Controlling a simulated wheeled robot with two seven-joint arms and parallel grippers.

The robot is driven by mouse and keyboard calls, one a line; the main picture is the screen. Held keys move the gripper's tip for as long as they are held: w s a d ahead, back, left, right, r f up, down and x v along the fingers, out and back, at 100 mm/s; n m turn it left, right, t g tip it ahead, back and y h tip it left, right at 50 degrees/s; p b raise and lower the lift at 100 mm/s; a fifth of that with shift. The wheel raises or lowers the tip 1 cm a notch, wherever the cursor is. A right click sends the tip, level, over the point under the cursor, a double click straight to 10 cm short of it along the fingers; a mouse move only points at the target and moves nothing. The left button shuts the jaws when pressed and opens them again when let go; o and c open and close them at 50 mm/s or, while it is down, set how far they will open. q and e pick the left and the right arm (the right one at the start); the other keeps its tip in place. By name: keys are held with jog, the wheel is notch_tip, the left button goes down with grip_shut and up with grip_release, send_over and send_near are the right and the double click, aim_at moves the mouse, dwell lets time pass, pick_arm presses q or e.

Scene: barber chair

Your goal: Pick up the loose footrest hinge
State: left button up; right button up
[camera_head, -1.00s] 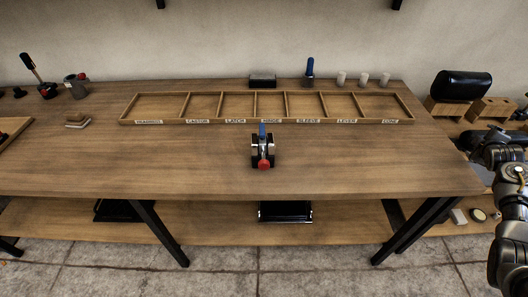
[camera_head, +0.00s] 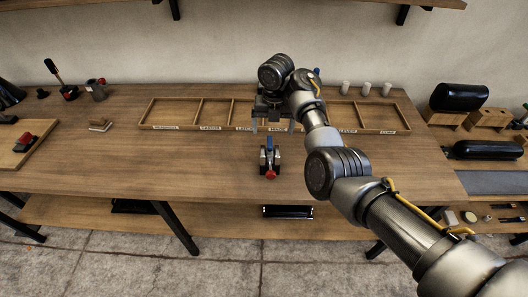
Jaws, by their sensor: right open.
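My right gripper (camera_head: 272,123) hangs over the middle of the sectioned wooden tray (camera_head: 172,127). Its fingers point down, apart, with nothing seen between them. A small metal device with a blue handle and a red knob (camera_head: 269,160) stands on the bench, just in front of the tray and below the gripper in the picture. I cannot tell for sure whether this device is the footrest hinge or holds it. The tray compartments carry labels; the visible ones look empty, and my right arm hides part of the tray's right half. My left gripper is not in view.
A board with a red-topped device (camera_head: 24,142) lies at the left. Several white cylinders stand behind the tray. Black rolls (camera_head: 459,97) lie at the right. The bench's front left is clear.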

aim_at(270, 147)
jog(key=shift+s+a+r+n, duration=0.25)
jog(key=shift+a+r+n, duration=0.05)
jog(key=shift+a, duration=0.05)
jog(key=shift+f, duration=3)
notch_tip(270, 147, down, 4)
jog(key=shift+r+p, duration=0.1)
jog(key=shift+p, duration=0.35)
jog(key=shift+f, duration=0.7)
jog(key=shift+w+r, duration=0.1)
jog(key=c, duration=1.9)
notch_tip(270, 147, up, 10)
jog(key=shift+r, duration=0.1)
jog(key=shift+c, duration=0.2)
jog(key=shift+f+b, duration=2.4)
jog(key=shift+f, duration=2.15)
jog(key=shift+f, duration=0.6)
